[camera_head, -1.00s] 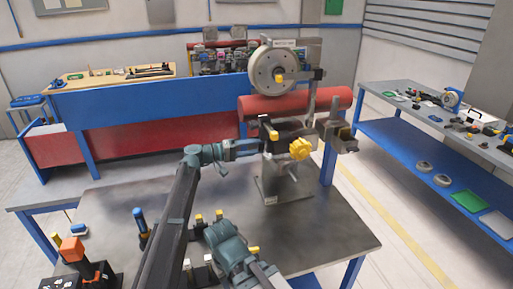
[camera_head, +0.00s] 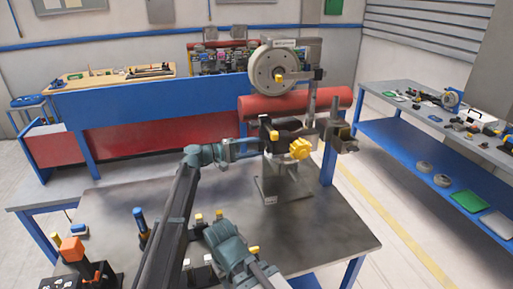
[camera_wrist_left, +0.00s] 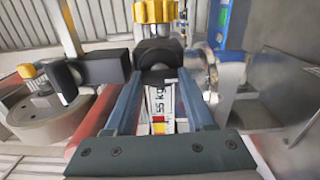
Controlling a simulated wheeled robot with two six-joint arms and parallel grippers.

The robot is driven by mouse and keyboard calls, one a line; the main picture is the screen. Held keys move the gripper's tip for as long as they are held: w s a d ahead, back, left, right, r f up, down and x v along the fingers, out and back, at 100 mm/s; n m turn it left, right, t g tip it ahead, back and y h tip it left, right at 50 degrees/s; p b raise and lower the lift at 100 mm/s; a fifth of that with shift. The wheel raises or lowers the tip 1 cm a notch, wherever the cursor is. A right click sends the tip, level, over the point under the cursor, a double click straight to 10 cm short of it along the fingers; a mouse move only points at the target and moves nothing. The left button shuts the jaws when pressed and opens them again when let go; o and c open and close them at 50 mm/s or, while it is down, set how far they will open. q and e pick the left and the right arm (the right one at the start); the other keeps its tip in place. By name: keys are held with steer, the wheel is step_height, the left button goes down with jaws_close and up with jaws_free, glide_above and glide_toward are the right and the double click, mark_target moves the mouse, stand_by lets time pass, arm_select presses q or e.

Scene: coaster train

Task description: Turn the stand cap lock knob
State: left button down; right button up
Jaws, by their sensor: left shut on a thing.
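A yellow lobed knob (camera_head: 300,149) sits on the near right side of a dark clamp head on the metal stand (camera_head: 283,187). The knob also shows at the top of the left wrist view (camera_wrist_left: 155,12), beyond the fingertips and outside the jaws. My left gripper (camera_head: 256,149) reaches the stand head from the left. In the left wrist view its two fingers (camera_wrist_left: 158,78) close on a black part (camera_wrist_left: 154,52) of the stand head, with a white label marked in kg below. The exact contact is partly hidden.
A grey drum (camera_head: 272,73) and a red roll (camera_head: 295,104) stand behind the stand. A blue-handled tool (camera_head: 139,216) and an orange-topped device (camera_head: 72,250) are at the table's left. The table's right front (camera_head: 330,240) is clear.

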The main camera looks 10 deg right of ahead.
arm_select(q)
steer(key=shift+c, duration=1.2)
jaws_free()
